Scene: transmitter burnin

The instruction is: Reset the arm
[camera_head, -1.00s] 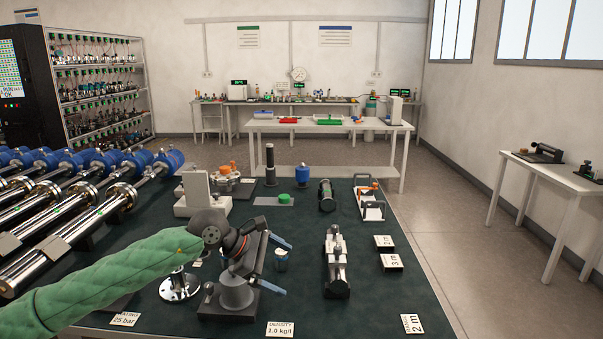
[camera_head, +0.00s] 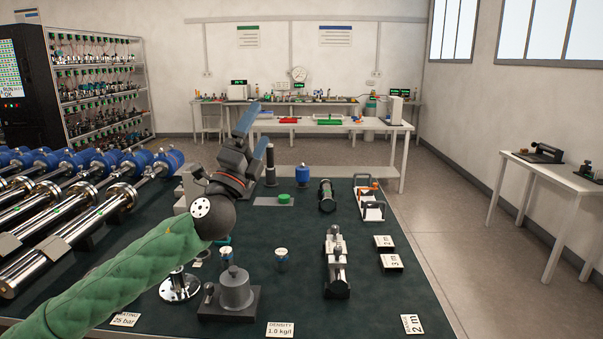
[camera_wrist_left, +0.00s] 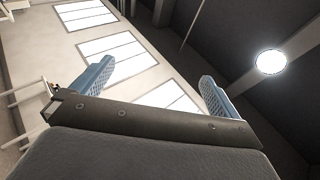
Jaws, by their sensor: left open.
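My left arm wears a green padded sleeve and comes in from the lower left in the head view. My left gripper (camera_head: 251,133) is raised above the dark work table (camera_head: 300,235), with its blue fingers pointing up and away. The fingers are apart and nothing is between them. The left wrist view also shows the open gripper (camera_wrist_left: 155,84), with windows, wall and ceiling beyond it. My right gripper is in neither view.
A grey cylindrical fixture (camera_head: 235,292) stands on the near table. A silver clamp-like device (camera_head: 336,262) stands to its right. Long steel tubes with blue heads (camera_head: 113,160) fill the left. A white table (camera_head: 340,126) stands behind, with open floor to the right.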

